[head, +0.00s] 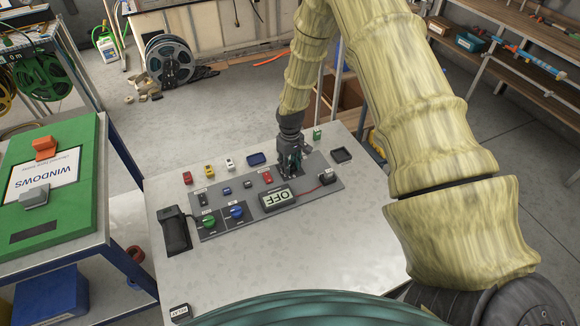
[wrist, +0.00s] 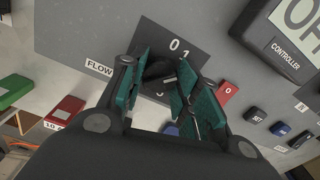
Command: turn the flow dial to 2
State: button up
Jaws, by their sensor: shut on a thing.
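The flow dial (wrist: 158,68) is a black knob on a dark square plate (wrist: 195,52) beside a white "FLOW" label (wrist: 98,67) in the wrist view. The plate shows 0 and 1 above the knob and part of a 3 below it. The 2 and the knob's pointer cannot be made out behind the fingers. My gripper (wrist: 160,85) is shut on the knob, with teal finger pads on either side. In the head view my gripper (head: 290,160) reaches down to the far right part of the grey panel (head: 248,222) and hides the dial.
A controller (head: 277,198) reading OFF sits on the panel near my gripper. Green (head: 209,222) and blue (head: 237,212) knobs are at the panel's left.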

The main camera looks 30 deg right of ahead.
aim_at(290, 164)
jog(key=shift+w+m+b, duration=0.1)
jog(key=shift+m+b, duration=0.6)
jog(key=shift+m, duration=0.7)
jog(key=shift+r, duration=0.1)
jog(key=o, duration=1.1)
jog(key=shift+c, duration=0.2)
notch_tip(290, 164, up, 12)
